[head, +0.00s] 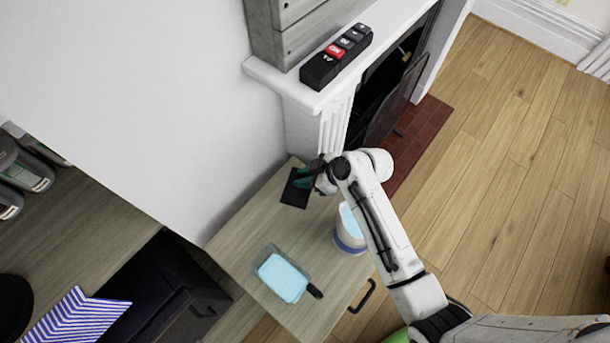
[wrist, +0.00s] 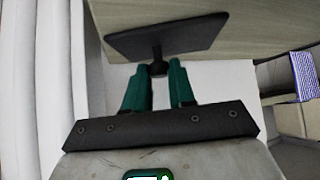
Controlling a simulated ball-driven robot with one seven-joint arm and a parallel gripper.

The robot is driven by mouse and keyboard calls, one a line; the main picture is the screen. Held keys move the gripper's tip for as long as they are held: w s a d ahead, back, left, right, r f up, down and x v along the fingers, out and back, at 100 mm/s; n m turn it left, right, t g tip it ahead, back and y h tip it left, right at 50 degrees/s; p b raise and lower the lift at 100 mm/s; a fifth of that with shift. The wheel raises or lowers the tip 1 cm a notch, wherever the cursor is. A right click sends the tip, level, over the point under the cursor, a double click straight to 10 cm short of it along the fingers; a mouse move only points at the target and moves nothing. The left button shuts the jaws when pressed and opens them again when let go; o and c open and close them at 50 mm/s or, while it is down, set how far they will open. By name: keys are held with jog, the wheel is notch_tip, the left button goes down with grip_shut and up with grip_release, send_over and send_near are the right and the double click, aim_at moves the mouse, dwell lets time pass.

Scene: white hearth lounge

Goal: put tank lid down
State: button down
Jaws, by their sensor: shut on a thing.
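The tank lid is a flat black square plate with a dark round knob. It shows in the head view (head: 294,190) at the back corner of the wooden cabinet top, and in the wrist view (wrist: 170,36) beyond my fingers. My gripper (head: 312,179) is at the lid's right side. In the wrist view my gripper's green fingers (wrist: 159,72) are shut on the knob. The lid's face appears flat against or very close to the wooden surface; I cannot tell whether it touches.
On the cabinet top (head: 245,235) stand a white round container (head: 346,240) with pale blue contents and a clear tray (head: 282,277) with pale blue contents and a black handle. The white fireplace mantel (head: 270,78) is beyond. Wood between lid and tray is clear.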

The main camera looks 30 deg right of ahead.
jog(key=c, duration=0.9)
grip_release()
jog(key=shift+c, duration=0.2)
jog(key=v, duration=1.2)
